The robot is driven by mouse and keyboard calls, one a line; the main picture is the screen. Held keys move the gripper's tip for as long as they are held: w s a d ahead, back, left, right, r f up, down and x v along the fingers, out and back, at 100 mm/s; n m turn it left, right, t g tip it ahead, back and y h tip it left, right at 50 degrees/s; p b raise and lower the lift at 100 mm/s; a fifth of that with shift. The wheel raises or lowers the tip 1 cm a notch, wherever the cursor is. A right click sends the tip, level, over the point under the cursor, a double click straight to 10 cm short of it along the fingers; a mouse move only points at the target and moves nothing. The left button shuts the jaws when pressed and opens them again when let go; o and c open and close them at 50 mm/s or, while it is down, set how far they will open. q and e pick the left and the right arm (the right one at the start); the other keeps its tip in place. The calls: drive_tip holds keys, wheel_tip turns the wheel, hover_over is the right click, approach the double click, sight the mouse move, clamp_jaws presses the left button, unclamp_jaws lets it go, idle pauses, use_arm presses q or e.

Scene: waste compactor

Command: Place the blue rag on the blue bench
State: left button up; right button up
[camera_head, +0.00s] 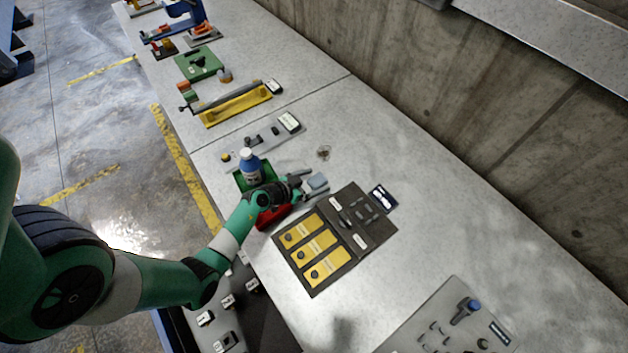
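My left gripper (309,183) reaches in from the left over the grey worktop. A small blue-grey piece (318,181), possibly the blue rag, shows at its fingertips. The fingers look apart on either side of this piece, but I cannot tell whether they grip it. I also cannot tell whether the piece touches the worktop. A red item (272,217) lies under the gripper's wrist, partly hidden. No blue bench can be made out for certain. My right gripper is not in view.
A dark board with yellow panels (317,259) lies in front. A grey tool board (435,325) is at lower right. A concrete wall (450,100) runs behind; the worktop's right middle is clear.

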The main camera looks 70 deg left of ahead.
use_arm(q)
drive_tip(key=shift+s+r, duration=0.2)
drive_tip(key=shift+r, duration=0.1)
drive_tip(key=p+v, duration=0.5)
drive_tip(key=v, duration=0.5)
drive_tip(key=shift+s+d+r, duration=0.1)
drive_tip(key=shift+s, duration=0.15)
drive_tip(key=shift+s+d+r, duration=0.2)
drive_tip(key=shift+s, duration=0.25)
